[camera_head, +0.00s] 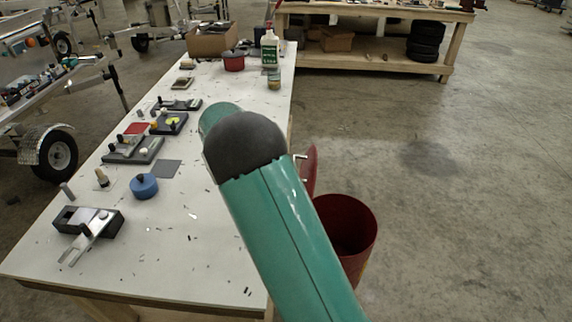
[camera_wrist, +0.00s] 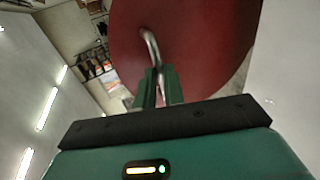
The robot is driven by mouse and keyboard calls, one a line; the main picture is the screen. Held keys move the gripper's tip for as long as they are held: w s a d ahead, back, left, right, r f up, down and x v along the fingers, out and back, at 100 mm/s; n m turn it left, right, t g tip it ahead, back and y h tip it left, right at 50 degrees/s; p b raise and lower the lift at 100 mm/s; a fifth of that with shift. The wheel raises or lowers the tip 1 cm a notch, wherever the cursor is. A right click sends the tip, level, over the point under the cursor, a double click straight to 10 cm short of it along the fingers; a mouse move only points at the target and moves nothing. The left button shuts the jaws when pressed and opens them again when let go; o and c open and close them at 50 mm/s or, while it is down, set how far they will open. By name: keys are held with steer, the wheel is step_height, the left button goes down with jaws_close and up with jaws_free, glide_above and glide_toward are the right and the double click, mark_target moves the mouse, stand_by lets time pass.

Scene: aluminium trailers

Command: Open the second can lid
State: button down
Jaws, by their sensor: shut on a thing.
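A dark red can (camera_head: 345,240) stands on the floor beside the right edge of the workbench, its top open. Its red lid (camera_head: 312,168) stands steeply tilted at the can's left side, close to my arm. In the wrist view the lid (camera_wrist: 190,45) fills the upper middle, with a bent metal handle (camera_wrist: 152,48) on it. My gripper (camera_wrist: 160,74) is shut on this handle. In the head view my green arm hides the gripper and part of the can. I cannot tell how the lid joins the rim.
The white workbench (camera_head: 200,240) runs along the left with small fixtures, a blue round part (camera_head: 144,186) and bottles at the far end. Concrete floor (camera_head: 470,200) is clear on the right. A wooden bench (camera_head: 375,55) stands behind.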

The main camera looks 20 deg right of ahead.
steer(key=c, duration=1.5)
jaws_free()
steer(key=shift+f, duration=0.5)
steer(key=shift+c, duration=0.2)
steer(key=shift+o, duration=0.3)
steer(key=shift+r, duration=0.25)
steer(key=v, duration=1.3)
steer(key=shift+a+r, duration=0.25)
steer(key=shift+a, duration=0.1)
steer(key=shift+s, duration=0.1)
